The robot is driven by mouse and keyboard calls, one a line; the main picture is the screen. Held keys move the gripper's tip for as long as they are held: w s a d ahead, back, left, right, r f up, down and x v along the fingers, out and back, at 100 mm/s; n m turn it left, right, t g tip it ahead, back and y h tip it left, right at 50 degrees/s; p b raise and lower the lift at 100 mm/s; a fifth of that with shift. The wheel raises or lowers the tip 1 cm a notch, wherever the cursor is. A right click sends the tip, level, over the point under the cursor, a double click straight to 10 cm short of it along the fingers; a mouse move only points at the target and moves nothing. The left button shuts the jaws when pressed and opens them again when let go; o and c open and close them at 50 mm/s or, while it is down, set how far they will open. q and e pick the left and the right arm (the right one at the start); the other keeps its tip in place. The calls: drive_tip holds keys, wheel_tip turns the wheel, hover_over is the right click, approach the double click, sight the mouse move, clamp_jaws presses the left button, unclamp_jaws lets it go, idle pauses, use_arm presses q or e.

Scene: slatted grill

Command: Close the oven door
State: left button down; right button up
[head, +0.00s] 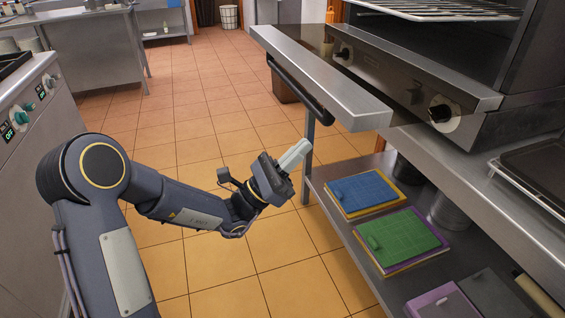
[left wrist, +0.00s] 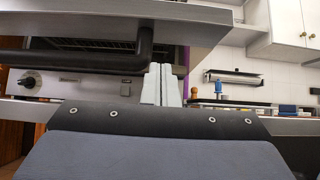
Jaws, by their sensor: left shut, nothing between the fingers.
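The oven door (head: 322,75) hangs open, lying flat out from the oven front (head: 400,85). Its dark bar handle (head: 298,90) runs along the outer edge. My left gripper (head: 304,147) is shut and empty, below and just short of the handle's near end, with a small gap in the head view. In the left wrist view, the gripper's pale fingers (left wrist: 161,84) are together. The handle (left wrist: 146,45) passes just left of and above them, and the door's underside (left wrist: 100,44) is overhead. My right gripper is not in view.
A lower shelf under the counter holds a blue board (head: 363,190), a green board (head: 404,237) and pots. A wire rack (head: 440,8) sits above the oven controls. A counter with control knobs (head: 25,110) stands at left. The tiled floor between is clear.

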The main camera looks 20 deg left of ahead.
use_arm(q)
wheel_tip(320, 180, up, 7)
drive_tip(key=w+d, duration=0.1)
drive_tip(key=d, duration=0.1)
drive_tip(key=shift+w+d+f, duration=0.2)
drive_tip(key=shift+w+d, duration=0.05)
drive_tip(key=shift+w, duration=0.1)
